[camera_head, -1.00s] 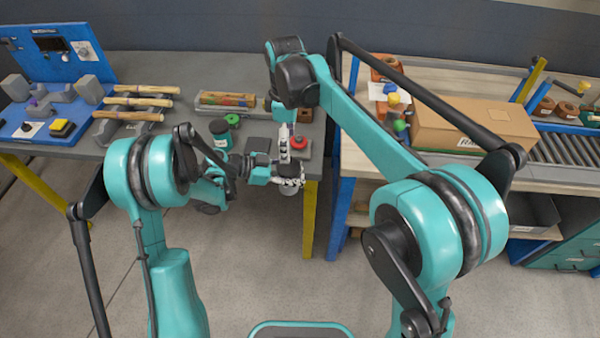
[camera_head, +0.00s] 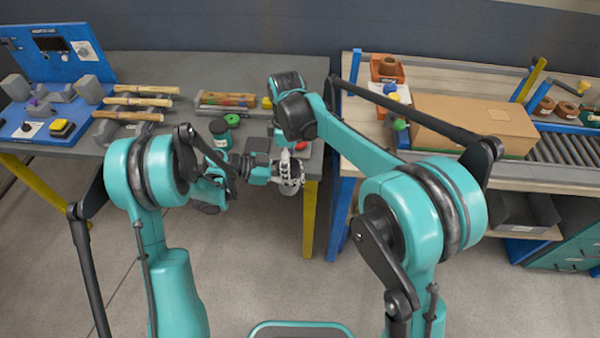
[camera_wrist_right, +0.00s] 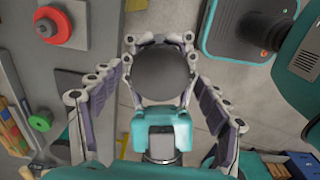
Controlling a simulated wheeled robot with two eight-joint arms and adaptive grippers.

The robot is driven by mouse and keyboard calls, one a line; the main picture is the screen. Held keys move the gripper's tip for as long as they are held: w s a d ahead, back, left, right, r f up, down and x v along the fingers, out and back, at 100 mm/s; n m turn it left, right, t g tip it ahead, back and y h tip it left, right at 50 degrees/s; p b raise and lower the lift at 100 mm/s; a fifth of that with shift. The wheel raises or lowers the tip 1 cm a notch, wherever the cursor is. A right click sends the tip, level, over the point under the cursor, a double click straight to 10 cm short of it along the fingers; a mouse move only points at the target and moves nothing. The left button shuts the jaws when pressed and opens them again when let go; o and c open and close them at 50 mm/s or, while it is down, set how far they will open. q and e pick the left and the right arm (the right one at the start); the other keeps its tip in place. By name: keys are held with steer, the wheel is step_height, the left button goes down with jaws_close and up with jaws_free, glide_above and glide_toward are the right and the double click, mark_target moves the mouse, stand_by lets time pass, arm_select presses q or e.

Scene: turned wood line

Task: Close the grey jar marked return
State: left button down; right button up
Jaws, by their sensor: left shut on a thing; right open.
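My left gripper (camera_head: 290,182) is shut on a grey jar (camera_head: 293,210), held in the air off the front right corner of the left bench. Most of the jar is hidden by the gripper in the head view. In the right wrist view the jar (camera_wrist_right: 163,74) shows end-on as a smooth dark grey disc, ringed by the left fingers. I cannot tell whether that face is a lid, and no return mark is readable. My right gripper (camera_head: 288,163) is open, just above the jar, with its fingers on either side of it in the wrist view.
A red round piece with a grey knob (camera_wrist_right: 54,25) lies on the bench. A teal jar with a dark lid (camera_head: 221,131) stands left of the grippers. Wooden handles (camera_head: 138,102) lie farther left. A cardboard box (camera_head: 470,122) sits on the right bench.

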steer(key=c, duration=1.2)
steer(key=o, duration=1.3)
steer(key=shift+r, duration=2.25)
steer(key=shift+r, duration=0.1)
steer(key=shift+c, duration=0.5)
step_height(320, 180, up, 3)
steer(key=shift+r, duration=0.2)
